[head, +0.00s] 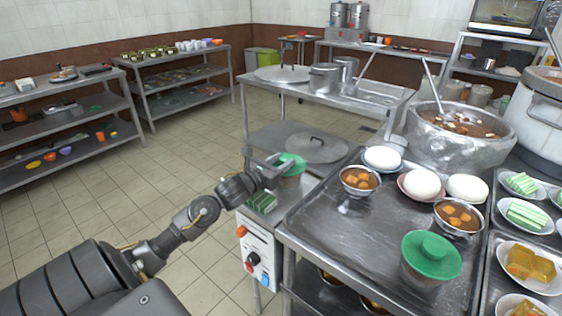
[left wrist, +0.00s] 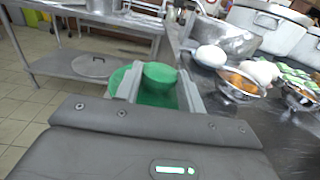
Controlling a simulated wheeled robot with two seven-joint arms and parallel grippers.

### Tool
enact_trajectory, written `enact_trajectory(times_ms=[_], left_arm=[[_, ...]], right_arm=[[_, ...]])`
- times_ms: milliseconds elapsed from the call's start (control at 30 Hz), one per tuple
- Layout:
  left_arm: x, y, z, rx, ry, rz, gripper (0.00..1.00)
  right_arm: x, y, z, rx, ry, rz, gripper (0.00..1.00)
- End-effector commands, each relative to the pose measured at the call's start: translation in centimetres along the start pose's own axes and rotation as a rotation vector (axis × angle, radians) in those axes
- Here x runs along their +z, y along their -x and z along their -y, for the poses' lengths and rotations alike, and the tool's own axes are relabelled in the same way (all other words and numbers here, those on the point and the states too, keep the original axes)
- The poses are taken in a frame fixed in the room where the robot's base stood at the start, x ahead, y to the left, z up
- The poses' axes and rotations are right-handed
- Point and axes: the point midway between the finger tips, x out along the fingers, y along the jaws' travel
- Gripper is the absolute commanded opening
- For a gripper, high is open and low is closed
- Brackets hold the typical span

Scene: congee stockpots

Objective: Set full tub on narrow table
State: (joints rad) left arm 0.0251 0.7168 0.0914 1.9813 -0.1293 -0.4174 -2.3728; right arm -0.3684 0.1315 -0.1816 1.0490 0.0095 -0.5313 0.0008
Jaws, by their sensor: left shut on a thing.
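My left gripper (head: 276,169) is shut on a tub with a green lid (head: 291,163). The tub is just left of the near table's tray, over a small steel surface; whether it touches that surface I cannot tell. In the left wrist view the green lid (left wrist: 158,76) sits between the two fingers (left wrist: 157,92). What is in the tub is hidden by the lid. A second green-lidded tub (head: 431,255) stands on the large dark tray (head: 340,240). Which table is the narrow one I cannot tell for certain. My right gripper is not in view.
Bowls of orange cubes (head: 360,181) and white eggs or buns (head: 383,157) stand at the tray's back. A large stockpot (head: 460,135) is behind them. A steel table (head: 370,96) beyond carries pots and a lid. A control panel (head: 258,250) is below the small surface.

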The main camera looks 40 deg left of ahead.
Motion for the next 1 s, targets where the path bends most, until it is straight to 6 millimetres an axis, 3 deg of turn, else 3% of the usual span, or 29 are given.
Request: enact_trajectory(times_ms=[267, 300, 467, 800, 933, 1000], left_arm=[[0.1, 0.0, 0.0, 0.000, -0.001, 0.004, 0.00], [-0.1, 0.0, 0.0, 0.000, -0.001, 0.001, 0.40], [0.0, 0.0, 0.0, 0.000, -0.001, 0.001, 0.60], [0.2, 0.0, 0.0, 0.000, 0.000, 0.001, 0.60], [-0.2, 1.5, 0.0, -0.001, -0.003, -0.002, 0.60], [-0.2, 2.8, 0.0, -0.001, -0.002, -0.002, 0.60]], right_arm=[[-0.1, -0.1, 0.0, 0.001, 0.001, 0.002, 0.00], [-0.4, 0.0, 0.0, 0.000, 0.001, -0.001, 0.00], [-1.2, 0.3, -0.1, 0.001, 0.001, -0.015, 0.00], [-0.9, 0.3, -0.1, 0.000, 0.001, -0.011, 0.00], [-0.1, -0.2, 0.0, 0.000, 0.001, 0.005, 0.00], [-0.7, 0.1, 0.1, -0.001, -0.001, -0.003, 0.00]])
